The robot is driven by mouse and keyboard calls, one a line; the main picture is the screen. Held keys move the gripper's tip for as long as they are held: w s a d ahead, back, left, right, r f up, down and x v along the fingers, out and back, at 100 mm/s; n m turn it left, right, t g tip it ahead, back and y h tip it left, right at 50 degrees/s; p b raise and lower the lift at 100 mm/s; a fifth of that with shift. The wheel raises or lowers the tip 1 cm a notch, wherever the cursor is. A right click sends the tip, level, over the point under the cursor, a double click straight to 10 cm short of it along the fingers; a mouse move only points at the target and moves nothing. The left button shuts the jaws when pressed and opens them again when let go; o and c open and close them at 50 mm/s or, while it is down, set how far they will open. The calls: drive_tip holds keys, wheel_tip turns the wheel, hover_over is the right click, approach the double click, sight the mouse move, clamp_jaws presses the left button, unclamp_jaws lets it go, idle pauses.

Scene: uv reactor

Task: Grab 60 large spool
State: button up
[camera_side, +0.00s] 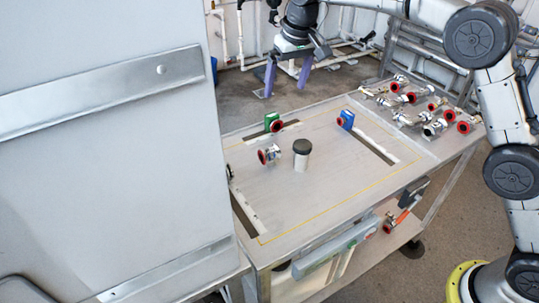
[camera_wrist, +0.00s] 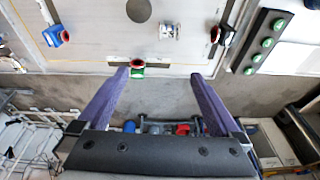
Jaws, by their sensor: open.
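Several metal spools with red end rings (camera_side: 433,128) lie in a group at the table's right end in the side view. A single metal spool with a red ring (camera_side: 268,155) sits apart on the table; a metal piece, likely the same one, shows in the wrist view (camera_wrist: 170,31). I cannot tell which spool is the 60 large one. My gripper (camera_side: 287,88) is open and empty, fingers pointing down, above and beyond the table's far edge. In the wrist view its purple fingers (camera_wrist: 160,75) stand wide apart, with the green holder (camera_wrist: 137,68) near the left fingertip.
A black-topped cylinder (camera_side: 301,147) stands mid-table. A green holder (camera_side: 271,121) and a blue holder (camera_side: 346,118), each with a red ring, stand at slots. A large grey cabinet (camera_side: 110,190) blocks the left. The front of the tabletop is clear.

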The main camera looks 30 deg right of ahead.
drive_tip(key=g, duration=0.1)
approach(269, 150)
wheel_tip(269, 150, down, 3)
drive_tip(key=shift+f, duration=0.1)
drive_tip(key=shift+w+a+f, duration=0.1)
drive_tip(key=shift+w+f, duration=0.1)
drive_tip(key=shift+f, duration=0.8)
drive_tip(key=shift+w+d+f, duration=0.1)
drive_tip(key=shift+w+f, duration=0.1)
drive_tip(key=shift+f, duration=0.8)
drive_tip(key=shift+w+a+f, duration=0.1)
drive_tip(key=shift+w+f, duration=0.15)
drive_tip(key=shift+f, duration=0.75)
drive_tip(key=shift+r, duration=0.1)
clamp_jaws()
